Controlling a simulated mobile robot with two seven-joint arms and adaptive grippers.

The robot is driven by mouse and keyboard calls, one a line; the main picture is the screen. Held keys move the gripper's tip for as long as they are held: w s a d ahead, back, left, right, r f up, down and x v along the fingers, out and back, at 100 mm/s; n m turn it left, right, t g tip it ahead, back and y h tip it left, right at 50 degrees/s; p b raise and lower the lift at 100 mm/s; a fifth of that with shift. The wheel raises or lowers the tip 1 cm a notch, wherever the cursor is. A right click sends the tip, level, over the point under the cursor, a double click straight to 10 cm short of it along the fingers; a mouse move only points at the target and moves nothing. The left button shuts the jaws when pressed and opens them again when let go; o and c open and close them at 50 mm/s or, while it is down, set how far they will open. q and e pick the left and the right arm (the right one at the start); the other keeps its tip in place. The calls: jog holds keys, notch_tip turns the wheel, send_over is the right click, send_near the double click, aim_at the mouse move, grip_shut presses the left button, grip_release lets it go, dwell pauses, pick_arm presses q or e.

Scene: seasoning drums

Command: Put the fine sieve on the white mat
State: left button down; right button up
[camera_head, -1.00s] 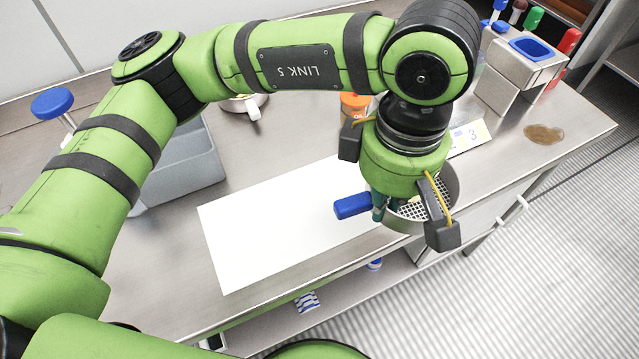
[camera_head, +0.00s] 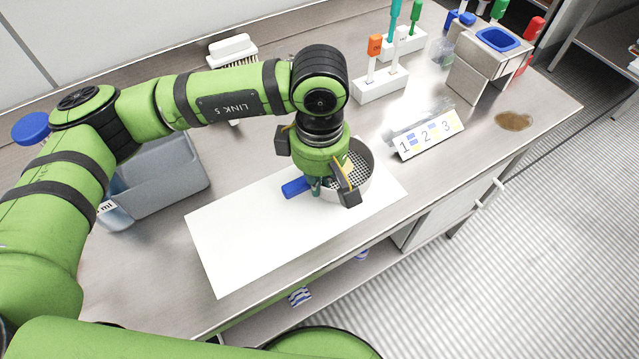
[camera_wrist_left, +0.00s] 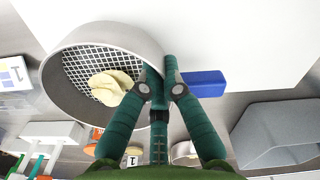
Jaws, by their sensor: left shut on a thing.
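My left gripper (camera_head: 316,188) is shut on the sieve (camera_head: 360,172), near where its blue handle (camera_head: 294,187) meets the grey ring. The sieve has a round grey wall and a mesh bottom. In the left wrist view the sieve (camera_wrist_left: 68,52) shows a pale lump (camera_wrist_left: 109,86) on its mesh. The white mat (camera_head: 235,240) lies flat on the steel bench. The sieve is over the mat's right, far part, with the wrist hiding some of it. I cannot tell whether it touches the mat. My right gripper is not in view.
A grey bin (camera_head: 165,190) stands left of the mat. A numbered card (camera_head: 430,135) and a white rack (camera_head: 385,86) stand at the back right. A brown spill (camera_head: 514,121) lies near the right end. The mat's left part is clear.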

pick_arm(q)
notch_tip(320, 180, down, 2)
jog(key=shift+f+p, duration=0.15)
jog(key=shift+p, duration=0.2)
jog(key=shift+f, duration=0.2)
jog(key=shift+f, duration=0.1)
jog(key=shift+f+b, duration=0.1)
jog(key=shift+b, duration=0.2)
jog(key=c, duration=1.4)
grip_release()
